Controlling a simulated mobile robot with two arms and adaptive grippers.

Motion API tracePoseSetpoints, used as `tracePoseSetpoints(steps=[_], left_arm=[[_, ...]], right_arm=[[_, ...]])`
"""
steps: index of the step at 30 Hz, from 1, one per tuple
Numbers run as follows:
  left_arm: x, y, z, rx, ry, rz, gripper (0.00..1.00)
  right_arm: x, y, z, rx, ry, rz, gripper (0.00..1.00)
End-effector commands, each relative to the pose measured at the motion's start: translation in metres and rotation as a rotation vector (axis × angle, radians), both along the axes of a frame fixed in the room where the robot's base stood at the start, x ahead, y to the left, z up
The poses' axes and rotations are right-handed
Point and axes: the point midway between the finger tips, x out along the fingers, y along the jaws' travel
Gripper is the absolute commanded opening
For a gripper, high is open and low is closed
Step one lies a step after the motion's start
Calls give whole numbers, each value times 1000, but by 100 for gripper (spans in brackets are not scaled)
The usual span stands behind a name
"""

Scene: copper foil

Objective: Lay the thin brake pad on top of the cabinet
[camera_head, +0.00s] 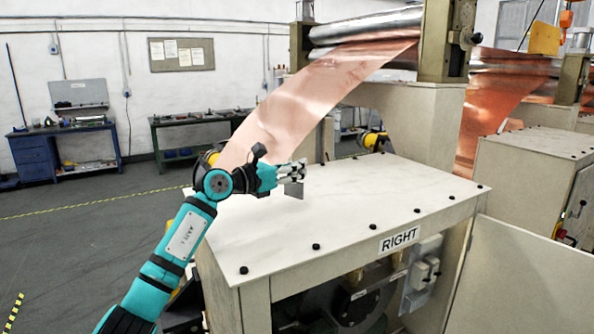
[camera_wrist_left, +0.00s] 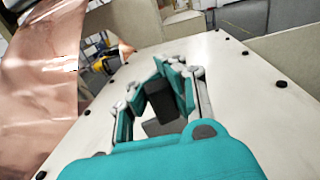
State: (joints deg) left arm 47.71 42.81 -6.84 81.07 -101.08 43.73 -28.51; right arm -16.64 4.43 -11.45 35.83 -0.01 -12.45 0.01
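The cabinet (camera_head: 350,205) has a broad pale top with black knobs along its edges and a "RIGHT" label on the front. Its top also shows in the left wrist view (camera_wrist_left: 240,110). My left gripper (camera_head: 291,170) is over the cabinet top, left of its middle. Its fingers (camera_wrist_left: 172,80) are closed in around a thin dark grey plate, the brake pad (camera_head: 295,189), which hangs below the fingertips in the head view. In the left wrist view the pad is partly hidden among the fingers. I cannot tell whether its lower edge touches the top. My right gripper is out of view.
A copper foil sheet (camera_head: 310,100) slopes down from the rollers (camera_head: 365,25) behind my left gripper. The right part of the cabinet top is clear. An open door panel (camera_head: 530,280) stands at the lower right. Workbenches (camera_head: 65,150) line the back wall.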

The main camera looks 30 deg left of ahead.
Motion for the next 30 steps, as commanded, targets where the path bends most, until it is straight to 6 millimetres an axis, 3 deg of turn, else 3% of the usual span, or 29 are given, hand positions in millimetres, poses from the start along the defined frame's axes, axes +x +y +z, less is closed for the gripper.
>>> tracePoseSetpoints(steps=[1,6,16,24,30], left_arm=[[0,-1,-8,-3,7,0,0],[0,0,-22,-1,1,0,0],[-1,0,-27,0,0,1,0],[-1,0,-26,0,2,0,31],[-1,0,-26,0,2,0,31]], right_arm=[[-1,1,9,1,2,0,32],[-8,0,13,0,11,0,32],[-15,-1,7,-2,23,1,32],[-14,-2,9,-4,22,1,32],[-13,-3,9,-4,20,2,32]])
